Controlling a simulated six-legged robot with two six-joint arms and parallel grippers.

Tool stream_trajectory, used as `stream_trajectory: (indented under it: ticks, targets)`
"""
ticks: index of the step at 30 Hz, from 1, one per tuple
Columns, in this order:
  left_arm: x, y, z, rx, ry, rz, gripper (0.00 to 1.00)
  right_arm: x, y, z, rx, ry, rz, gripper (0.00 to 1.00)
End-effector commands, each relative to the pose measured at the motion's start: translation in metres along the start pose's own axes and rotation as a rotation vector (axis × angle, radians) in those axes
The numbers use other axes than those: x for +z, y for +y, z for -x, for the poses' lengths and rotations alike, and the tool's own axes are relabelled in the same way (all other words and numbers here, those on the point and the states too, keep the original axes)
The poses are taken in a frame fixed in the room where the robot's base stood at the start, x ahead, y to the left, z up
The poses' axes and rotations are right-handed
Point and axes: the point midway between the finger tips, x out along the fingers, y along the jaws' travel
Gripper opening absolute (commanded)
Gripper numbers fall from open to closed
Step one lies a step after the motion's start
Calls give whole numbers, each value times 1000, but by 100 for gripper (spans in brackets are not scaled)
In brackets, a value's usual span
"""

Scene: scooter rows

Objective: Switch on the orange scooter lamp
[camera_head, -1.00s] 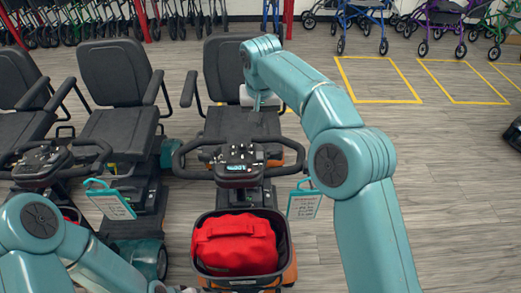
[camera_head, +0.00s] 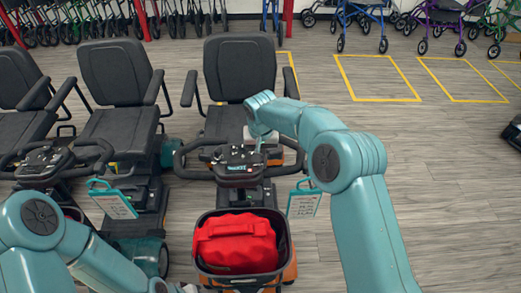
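The orange scooter (camera_head: 291,268) stands in the middle, with orange showing beside its front basket. Its black control console (camera_head: 238,160) has small knobs and a small display, between two looped handlebars. I cannot pick out the lamp or its switch for certain. My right gripper (camera_head: 259,143) points down just beyond the right side of the console; its fingers are small and partly hidden, and I cannot tell whether it touches. My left gripper (camera_head: 180,289) is at the bottom edge, left of the basket, mostly cut off.
The basket (camera_head: 286,225) holds a red bag (camera_head: 236,244). Tags hang at the right (camera_head: 303,204) and left (camera_head: 112,203) of the orange scooter's front. Another scooter (camera_head: 119,90) stands close on the left. Walkers (camera_head: 440,20) line the back.

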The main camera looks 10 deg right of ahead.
Motion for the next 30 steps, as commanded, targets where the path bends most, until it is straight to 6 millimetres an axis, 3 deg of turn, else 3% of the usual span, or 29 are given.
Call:
stream_trajectory:
  ticks: [6,10,12,30]
  targets:
    - [0,0,-1,0,0,0,43,0,0,-1,0,0,0,0]
    - [0,-6,-18,0,0,0,43,4,0,-13,0,2,1,0]
    - [0,-4,-10,0,-1,0,43,2,0,-5,0,1,1,0]
    - [0,2,7,0,0,0,43,-14,0,-2,0,1,0,0]
